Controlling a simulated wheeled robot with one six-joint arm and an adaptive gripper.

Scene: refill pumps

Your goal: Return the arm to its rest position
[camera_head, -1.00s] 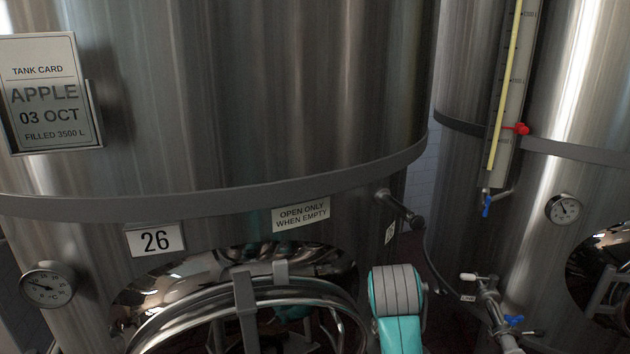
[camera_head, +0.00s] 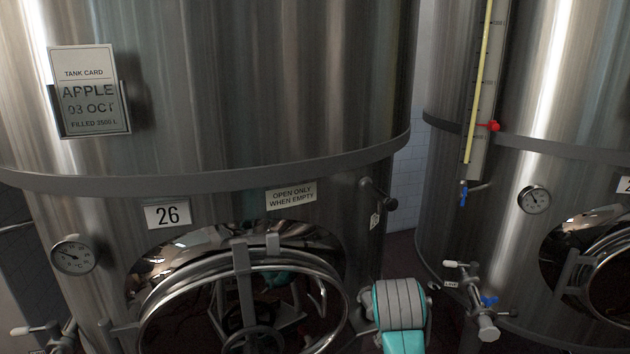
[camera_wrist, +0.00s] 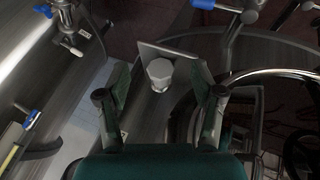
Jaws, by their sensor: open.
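My gripper (camera_wrist: 160,100) shows in the wrist view with its two dark fingers spread apart. A pale faceted knob (camera_wrist: 160,73) and a flat grey plate show beyond the gap between the fingers; I cannot tell how far off they are. No held object shows. In the head view, my teal and grey arm is at the bottom right of centre, in front of tank 26 (camera_head: 230,90). My gripper is outside that view.
Tank 26 has a round manway (camera_head: 240,300), a dial gauge (camera_head: 74,255) and a port (camera_head: 378,193). A second tank (camera_head: 590,90) stands at right with a level tube (camera_head: 478,80) and a valve (camera_head: 485,300). A gap with tiled wall (camera_head: 412,190) separates them.

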